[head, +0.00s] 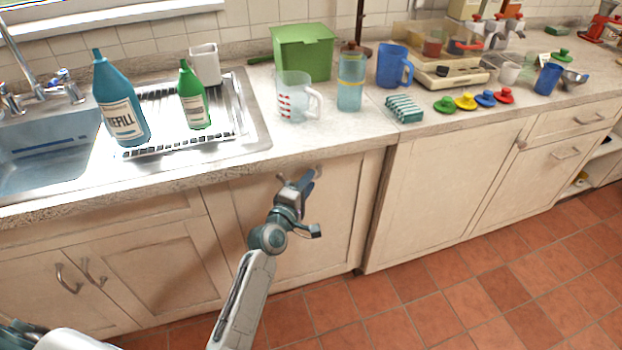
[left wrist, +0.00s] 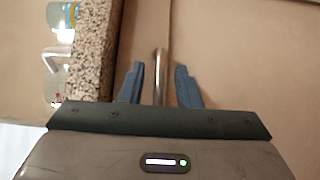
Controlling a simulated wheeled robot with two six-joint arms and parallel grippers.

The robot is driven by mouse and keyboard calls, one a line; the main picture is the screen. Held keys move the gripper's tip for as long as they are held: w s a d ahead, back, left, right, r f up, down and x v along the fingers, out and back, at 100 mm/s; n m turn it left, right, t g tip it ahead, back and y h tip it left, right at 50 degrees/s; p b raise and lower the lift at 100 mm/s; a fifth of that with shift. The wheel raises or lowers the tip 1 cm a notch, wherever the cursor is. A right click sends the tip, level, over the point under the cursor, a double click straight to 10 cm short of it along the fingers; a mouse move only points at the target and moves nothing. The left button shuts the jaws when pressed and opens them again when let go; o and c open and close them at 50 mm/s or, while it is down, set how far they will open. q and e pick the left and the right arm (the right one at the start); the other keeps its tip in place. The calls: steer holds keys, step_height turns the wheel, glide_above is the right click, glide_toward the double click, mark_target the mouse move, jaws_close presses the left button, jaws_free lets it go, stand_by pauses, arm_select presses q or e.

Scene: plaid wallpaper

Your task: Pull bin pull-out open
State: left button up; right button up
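The bin pull-out appears to be the cream panel front (head: 340,222) under the counter, beside the sink cabinet. It looks closed, flush with its neighbours. My left gripper (head: 300,182) is in front of its upper part, just below the counter edge. In the left wrist view a metal bar handle (left wrist: 160,72) stands between the two blue fingers of my left gripper (left wrist: 158,86). Small gaps show on both sides of the handle, so the gripper is open around it. In the head view the gripper mostly hides the handle. My right gripper is not in view.
The stone counter edge (left wrist: 93,45) runs close beside the left gripper. Above it stand a measuring jug (head: 294,98), a green bin (head: 304,55) and bottles by the sink. A cabinet with handles (head: 70,278) is at left. The tiled floor (head: 440,300) in front is clear.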

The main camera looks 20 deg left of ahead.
arm_select(q)
steer(key=shift+w+d, duration=0.15)
steer(key=shift+w, duration=0.75)
steer(key=shift+c, duration=0.4)
jaws_close()
steer(key=shift+s+d+f, duration=0.1)
steer(key=shift+s, duration=0.05)
